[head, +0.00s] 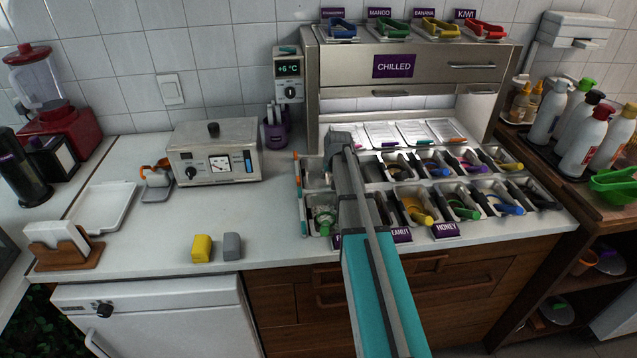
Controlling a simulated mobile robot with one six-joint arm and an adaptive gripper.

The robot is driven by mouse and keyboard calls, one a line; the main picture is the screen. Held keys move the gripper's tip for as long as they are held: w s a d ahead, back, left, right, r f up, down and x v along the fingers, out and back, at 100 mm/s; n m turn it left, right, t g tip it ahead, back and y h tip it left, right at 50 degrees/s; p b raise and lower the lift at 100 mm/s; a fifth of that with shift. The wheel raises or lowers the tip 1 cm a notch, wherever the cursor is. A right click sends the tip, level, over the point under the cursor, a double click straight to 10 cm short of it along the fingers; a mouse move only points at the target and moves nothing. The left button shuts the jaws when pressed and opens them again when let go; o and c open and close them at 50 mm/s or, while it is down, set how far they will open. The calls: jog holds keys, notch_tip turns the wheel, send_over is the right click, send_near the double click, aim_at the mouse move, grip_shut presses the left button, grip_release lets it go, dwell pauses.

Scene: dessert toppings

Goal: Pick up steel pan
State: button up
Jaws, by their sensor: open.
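Several light metal pans sit in two rows in the topping rail under the chilled unit. A pan at the front left (321,228) holds something green. I cannot tell which one is the steel pan of the task. Many of the other pans hold scoops or tongs with coloured handles, such as a yellow one (420,216) and a blue one (510,209). My teal and grey arm reaches up from the bottom over the left part of the rail and covers some pans. My gripper's fingers do not show; the far end of the arm hides them.
A chilled cabinet (420,62) rises behind the rail. Left of it are a grey box with a dial (215,168), a purple holder (274,135), and yellow (201,248) and grey (232,246) blocks. The counter (150,225) has free room. Bottles (585,145) stand at right.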

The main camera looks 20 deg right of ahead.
jog(key=shift+c, duration=0.2)
dwell(0.3)
grip_shut()
